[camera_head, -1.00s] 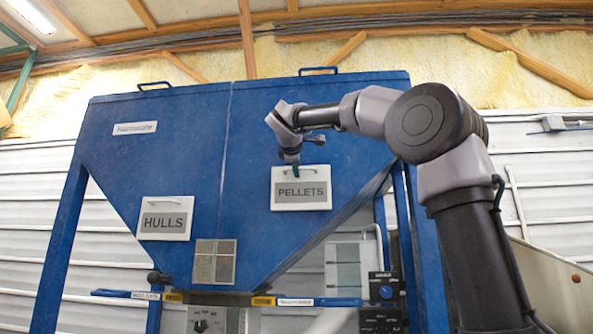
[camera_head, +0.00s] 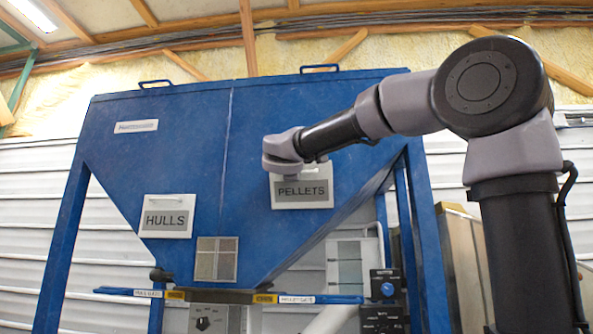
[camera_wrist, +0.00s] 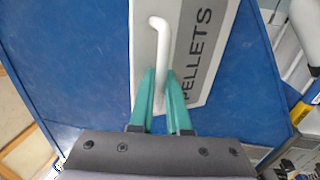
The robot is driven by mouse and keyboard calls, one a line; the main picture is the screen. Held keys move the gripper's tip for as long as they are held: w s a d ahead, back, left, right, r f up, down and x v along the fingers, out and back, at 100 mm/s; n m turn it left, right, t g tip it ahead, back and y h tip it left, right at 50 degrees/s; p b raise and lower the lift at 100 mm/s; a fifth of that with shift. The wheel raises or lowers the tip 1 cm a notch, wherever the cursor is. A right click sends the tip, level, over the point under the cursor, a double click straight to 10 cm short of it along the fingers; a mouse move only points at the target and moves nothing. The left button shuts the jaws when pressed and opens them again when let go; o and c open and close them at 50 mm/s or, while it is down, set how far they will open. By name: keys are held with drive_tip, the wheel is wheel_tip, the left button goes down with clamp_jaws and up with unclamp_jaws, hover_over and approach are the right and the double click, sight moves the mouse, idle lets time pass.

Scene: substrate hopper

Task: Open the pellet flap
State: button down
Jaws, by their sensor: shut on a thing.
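The pellet flap (camera_head: 302,194) is a white plate with a grey panel lettered PELLETS, on the right half of the blue hopper (camera_head: 190,135). In the head view it looks flat against the hopper, with its upper left part hidden by my wrist. The wrist view shows the flap (camera_wrist: 203,55) turned sideways, with its white bar handle (camera_wrist: 161,40). My gripper (camera_wrist: 163,78) has green fingers on either side of the handle and is shut on it. In the head view my fingers are hidden behind my wrist.
The HULLS flap (camera_head: 167,216) sits left on the same hopper, flat against it. Below are a blue bar with labels (camera_head: 330,299) and a control box with a blue knob (camera_head: 386,289). A small window plate (camera_head: 216,259) is between the flaps, lower down.

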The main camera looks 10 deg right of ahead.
drive_tip(key=shift+s+a+f, duration=0.1)
drive_tip(key=shift+s+f, duration=0.2)
drive_tip(key=shift+f, duration=0.2)
drive_tip(key=shift+s+a+f, duration=0.1)
drive_tip(key=shift+s+f, duration=0.2)
drive_tip(key=shift+f, duration=0.2)
drive_tip(key=c, duration=1.2)
unclamp_jaws()
drive_tip(key=shift+o, duration=0.2)
drive_tip(key=v, duration=1)
drive_tip(key=shift+s, duration=0.4)
drive_tip(key=shift+a+f, duration=0.15)
